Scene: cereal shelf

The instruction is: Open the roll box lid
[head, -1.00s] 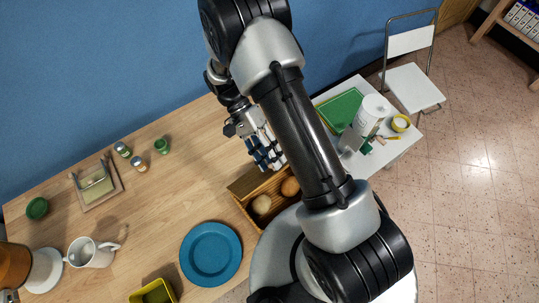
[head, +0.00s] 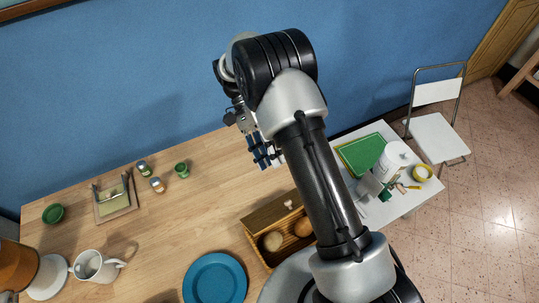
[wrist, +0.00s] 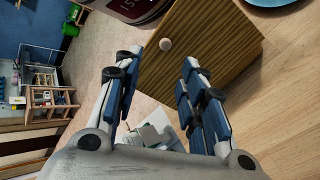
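The roll box (head: 255,252) is a wooden box at the right front of the table in the head view. Two rolls (head: 273,241) show inside it. Its wooden lid (head: 262,217) stands raised along the box's far side, with a pale round knob (head: 289,204). In the wrist view the lid (wrist: 205,40) appears as a ridged brown panel, its knob (wrist: 166,44) just beyond the fingertips. My gripper (head: 264,160) is above and behind the lid, apart from it. In the wrist view my gripper (wrist: 162,60) has its fingers spread with nothing between them.
A blue plate (head: 215,278) lies left of the box. Small jars (head: 157,185), a green cup (head: 182,170) and a mug (head: 95,266) stand further left. A white side table (head: 400,205) with a canister (head: 391,160) is at right. The table's middle is clear.

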